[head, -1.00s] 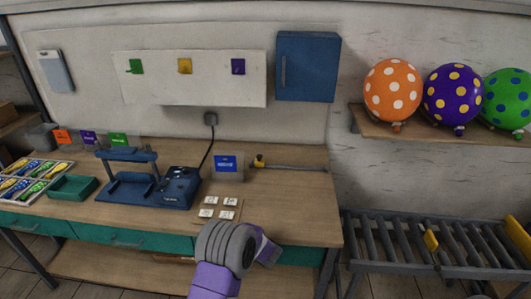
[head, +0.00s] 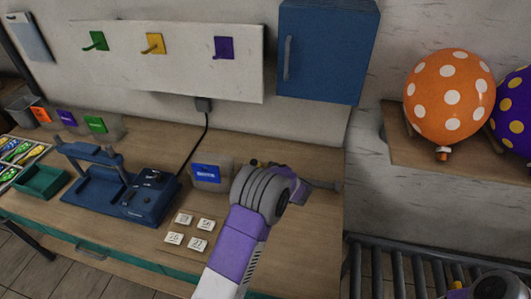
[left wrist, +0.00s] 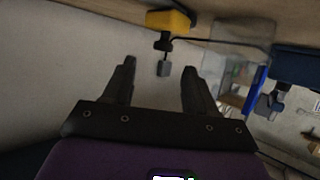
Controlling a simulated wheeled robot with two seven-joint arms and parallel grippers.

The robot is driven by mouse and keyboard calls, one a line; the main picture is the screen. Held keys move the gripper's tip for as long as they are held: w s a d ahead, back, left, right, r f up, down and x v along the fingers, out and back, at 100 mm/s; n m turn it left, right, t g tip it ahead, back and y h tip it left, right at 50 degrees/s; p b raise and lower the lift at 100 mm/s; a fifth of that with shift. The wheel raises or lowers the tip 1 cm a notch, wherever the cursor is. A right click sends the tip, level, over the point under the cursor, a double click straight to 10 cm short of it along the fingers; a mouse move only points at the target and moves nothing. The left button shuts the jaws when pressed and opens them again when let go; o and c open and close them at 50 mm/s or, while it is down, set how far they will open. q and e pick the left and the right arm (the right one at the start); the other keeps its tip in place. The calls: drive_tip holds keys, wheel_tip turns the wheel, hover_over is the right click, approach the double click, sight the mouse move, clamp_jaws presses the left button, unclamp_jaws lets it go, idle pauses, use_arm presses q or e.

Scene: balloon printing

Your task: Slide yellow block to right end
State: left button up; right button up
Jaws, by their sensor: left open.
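The yellow block (left wrist: 168,20) shows at the top of the left wrist view, close beyond my open fingers. In the head view it is mostly or wholly hidden behind my left arm. The block appears apart from the fingertips. My right gripper does not show; a grey joint at the bottom right of the head view seems to be mine.
A clear holder with a blue label (head: 207,173) stands left of my left arm. Four-square white tiles (head: 190,228) lie in front. A blue machine (head: 140,195) with a cable is further left. A blue cabinet (head: 325,50) hangs above. A roller conveyor (head: 400,262) is at the right.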

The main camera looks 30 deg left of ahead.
sight(255, 163)
use_arm(q)
drive_tip(key=x, duration=0.5)
drive_tip(key=shift+s+a+f+b, duration=0.1)
drive_tip(key=shift+s+a+b, duration=0.05)
drive_tip(key=shift+a+b, duration=0.3)
drive_tip(key=shift+w+a+f, duration=0.2)
drive_tip(key=shift+w+a, duration=0.15)
drive_tip(key=shift+a, duration=0.2)
clamp_jaws()
